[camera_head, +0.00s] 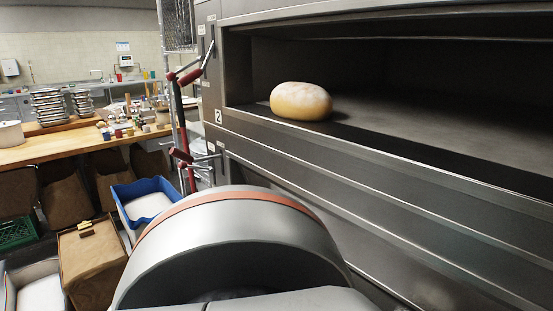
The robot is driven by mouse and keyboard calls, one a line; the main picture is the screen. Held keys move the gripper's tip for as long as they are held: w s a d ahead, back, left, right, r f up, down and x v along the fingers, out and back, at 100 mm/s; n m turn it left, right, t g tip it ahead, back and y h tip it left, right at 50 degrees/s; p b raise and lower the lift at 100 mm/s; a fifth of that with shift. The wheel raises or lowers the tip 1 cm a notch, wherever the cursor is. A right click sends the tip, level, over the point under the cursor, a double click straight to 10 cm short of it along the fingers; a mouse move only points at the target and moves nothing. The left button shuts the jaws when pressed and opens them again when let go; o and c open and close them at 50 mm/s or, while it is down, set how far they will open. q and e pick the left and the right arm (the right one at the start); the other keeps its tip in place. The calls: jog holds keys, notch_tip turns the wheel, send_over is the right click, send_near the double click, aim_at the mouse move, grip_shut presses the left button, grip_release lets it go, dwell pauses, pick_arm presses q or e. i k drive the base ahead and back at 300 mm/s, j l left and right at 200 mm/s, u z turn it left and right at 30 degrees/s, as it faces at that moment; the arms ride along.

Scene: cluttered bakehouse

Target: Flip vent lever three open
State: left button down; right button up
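A deck oven (370,165) fills the right side. On its left edge, an upper lever with a red grip (190,76) slopes down and left from the oven face. A lower lever with a dark red grip (182,155) sticks out to the left below it. A plate with the number 2 (219,116) sits between them; no number 3 is readable, so I cannot tell which lever is three. Neither of my grippers shows. A large silver arm part of mine with an orange ring fills the lower middle and hides the lower oven front.
A loaf (301,101) lies at the mouth of the open oven deck. A wooden table (80,148) with jars and stacked tins stands at the left. A blue crate (146,205), brown sacks (92,262) and a green crate (17,232) crowd the floor.

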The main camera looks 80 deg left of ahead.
aim_at(182, 165)
jog(key=u, duration=3.1)
